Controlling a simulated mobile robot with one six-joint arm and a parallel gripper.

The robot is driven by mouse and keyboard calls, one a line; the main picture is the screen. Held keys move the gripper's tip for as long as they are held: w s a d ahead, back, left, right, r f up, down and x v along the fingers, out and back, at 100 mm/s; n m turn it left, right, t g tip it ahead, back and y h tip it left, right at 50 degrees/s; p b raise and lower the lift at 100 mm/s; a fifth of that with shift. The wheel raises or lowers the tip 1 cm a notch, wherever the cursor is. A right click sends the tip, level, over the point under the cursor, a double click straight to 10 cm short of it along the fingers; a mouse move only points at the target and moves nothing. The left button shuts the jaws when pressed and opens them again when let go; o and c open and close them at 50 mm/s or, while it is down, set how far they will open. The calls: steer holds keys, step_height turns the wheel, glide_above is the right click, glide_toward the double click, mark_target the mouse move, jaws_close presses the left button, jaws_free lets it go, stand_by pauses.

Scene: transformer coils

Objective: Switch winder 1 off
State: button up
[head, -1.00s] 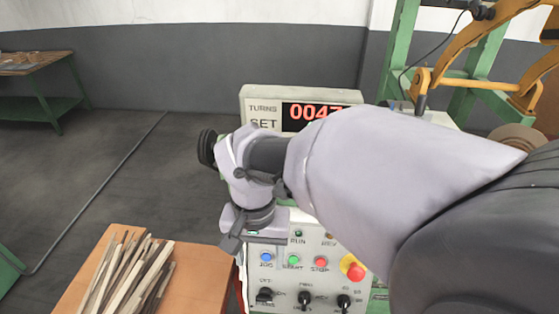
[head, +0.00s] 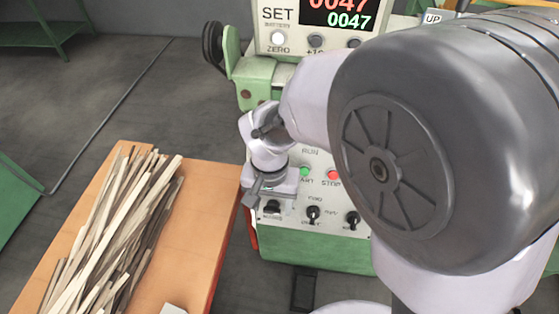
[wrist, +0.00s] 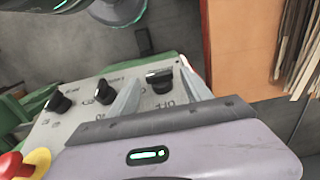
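The winder's control panel (head: 325,217) is a light grey face on a green cabinet, with three black rotary knobs in its lower row. The leftmost knob (head: 272,207) is just below my gripper (head: 265,190) in the head view. In the wrist view this black knob (wrist: 159,80) lies between the two spread fingertips of my gripper (wrist: 160,78). The fingers are open, with small gaps visible on both sides of the knob. Contact and depth are hard to tell. The display (head: 340,15) is lit and reads 0047 in red and green.
Other knobs (head: 313,214) and (wrist: 104,92) sit beside it. A green button (head: 305,171) and red stop button (head: 333,175) are above. A red emergency button (wrist: 14,166) shows in the wrist view. An orange table (head: 200,215) with wooden strips (head: 110,230) stands left.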

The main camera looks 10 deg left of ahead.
jaws_close()
